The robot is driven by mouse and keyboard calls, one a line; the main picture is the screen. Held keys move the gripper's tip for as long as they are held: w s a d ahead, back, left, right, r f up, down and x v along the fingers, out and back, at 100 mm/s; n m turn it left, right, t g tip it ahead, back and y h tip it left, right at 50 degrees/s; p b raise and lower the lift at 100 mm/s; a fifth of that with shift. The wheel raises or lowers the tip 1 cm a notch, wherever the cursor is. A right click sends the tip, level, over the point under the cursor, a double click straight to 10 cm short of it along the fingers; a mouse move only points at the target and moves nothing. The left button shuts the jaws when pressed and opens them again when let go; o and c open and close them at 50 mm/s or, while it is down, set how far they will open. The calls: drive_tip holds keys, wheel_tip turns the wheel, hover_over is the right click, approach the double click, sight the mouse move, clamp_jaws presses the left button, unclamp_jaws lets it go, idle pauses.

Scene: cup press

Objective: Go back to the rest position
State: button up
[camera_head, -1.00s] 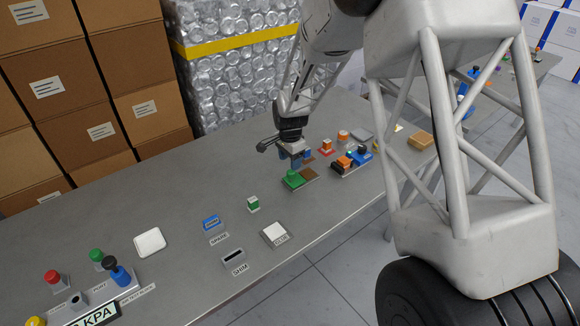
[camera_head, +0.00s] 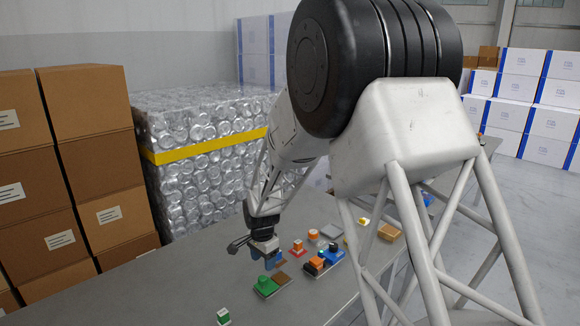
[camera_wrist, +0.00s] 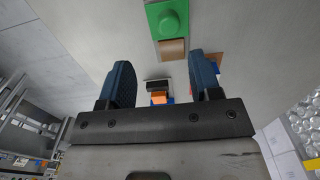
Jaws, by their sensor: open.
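My gripper (camera_head: 268,262) hangs over the grey table (camera_head: 180,270), just behind a small plate with a green block (camera_head: 266,284) and a brown patch. In the wrist view my gripper (camera_wrist: 160,85) shows two blue fingers spread apart with nothing held between them. The green block (camera_wrist: 167,18) lies beyond the fingertips there, at the top. An orange and dark piece (camera_wrist: 160,98) shows lower down between the fingers.
An orange and blue block group (camera_head: 325,260), a red and orange piece (camera_head: 298,247) and a tan block (camera_head: 390,232) stand to the right. A small green and white block (camera_head: 223,316) is at the front. Brown boxes (camera_head: 90,150) and wrapped cans (camera_head: 200,140) stand behind the table.

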drive_tip(key=s+d+r+n+t, duration=0.1)
drive_tip(key=s+d+r+n, duration=0.3)
drive_tip(key=s+d+r, duration=1.4)
drive_tip(key=s+d+r+n, duration=0.1)
drive_tip(key=s+d+r, duration=0.1)
drive_tip(key=s, duration=0.6)
drive_tip(key=s+d+r+n+t, duration=0.1)
drive_tip(key=s+d+n, duration=0.1)
drive_tip(key=s+d, duration=0.3)
drive_tip(key=s+d+r+n, duration=0.1)
drive_tip(key=s+d+r, duration=0.1)
drive_tip(key=s, duration=0.9)
drive_tip(key=shift+s+d+r+n+t, duration=0.3)
drive_tip(key=shift+s+d+r, duration=0.1)
drive_tip(key=shift+d, duration=0.3)
